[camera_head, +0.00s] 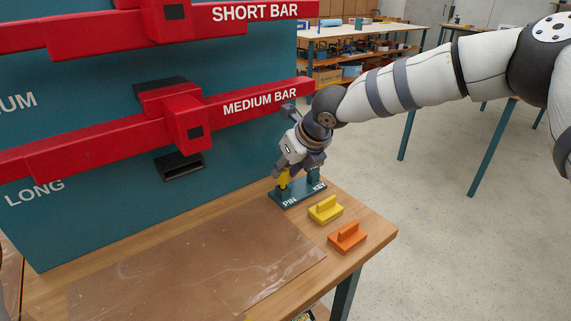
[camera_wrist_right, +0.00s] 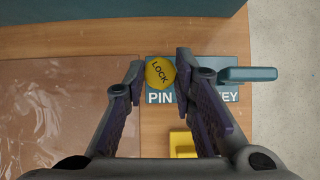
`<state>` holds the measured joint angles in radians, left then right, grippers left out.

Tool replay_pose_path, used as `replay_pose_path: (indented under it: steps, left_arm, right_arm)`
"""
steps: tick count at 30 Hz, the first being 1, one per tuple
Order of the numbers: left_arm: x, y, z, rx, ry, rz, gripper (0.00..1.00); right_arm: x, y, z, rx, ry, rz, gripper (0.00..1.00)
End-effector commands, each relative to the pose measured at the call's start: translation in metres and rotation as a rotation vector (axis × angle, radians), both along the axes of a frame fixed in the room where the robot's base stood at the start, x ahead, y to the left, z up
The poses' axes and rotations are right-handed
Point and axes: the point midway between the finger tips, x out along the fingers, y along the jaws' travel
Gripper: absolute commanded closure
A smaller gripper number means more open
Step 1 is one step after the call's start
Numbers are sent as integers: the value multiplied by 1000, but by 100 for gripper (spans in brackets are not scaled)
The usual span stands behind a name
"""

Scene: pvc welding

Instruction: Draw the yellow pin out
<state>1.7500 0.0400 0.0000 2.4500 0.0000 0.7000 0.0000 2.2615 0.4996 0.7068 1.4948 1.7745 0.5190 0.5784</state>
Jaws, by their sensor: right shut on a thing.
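The yellow pin (camera_head: 284,181) stands in the PIN side of a small teal holder (camera_head: 290,199) on the wooden table. In the wrist view its round head, marked LOCK, shows (camera_wrist_right: 159,71) between my right fingertips. My right gripper (camera_head: 285,172) reaches down from above and is shut on the pin; the gripper covers part of it in the head view. I cannot tell how deep the pin sits in the holder. My left gripper is not in view.
A teal key (camera_wrist_right: 247,74) stands on the holder beside the pin. A yellow block (camera_head: 325,210) and an orange block (camera_head: 347,237) lie near the table's right edge. A teal panel with red bars (camera_head: 250,105) rises behind. A clear brownish sheet (camera_head: 200,262) covers the table's middle.

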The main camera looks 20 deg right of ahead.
Motion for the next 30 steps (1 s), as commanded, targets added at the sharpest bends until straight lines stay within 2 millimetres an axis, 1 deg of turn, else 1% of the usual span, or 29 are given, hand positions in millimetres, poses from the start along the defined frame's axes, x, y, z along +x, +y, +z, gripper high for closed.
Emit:
replay_pose_path:
  steps: [21,22,23,24,25,30]
  left_arm:
    - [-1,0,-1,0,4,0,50]
    - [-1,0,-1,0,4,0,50]
    - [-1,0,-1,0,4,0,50]
    - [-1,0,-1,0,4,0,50]
    - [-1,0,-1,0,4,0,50]
    - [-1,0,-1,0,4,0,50]
  right_arm:
    - [0,0,-18,-1,0,2,100]
    - [0,0,-18,-1,0,1,71]
    - [0,0,-18,-1,0,1,64]
    - [0,0,-18,-1,0,1,55]
    - [0,0,-18,0,-1,1,52]
    - [0,0,-18,0,-1,1,52]
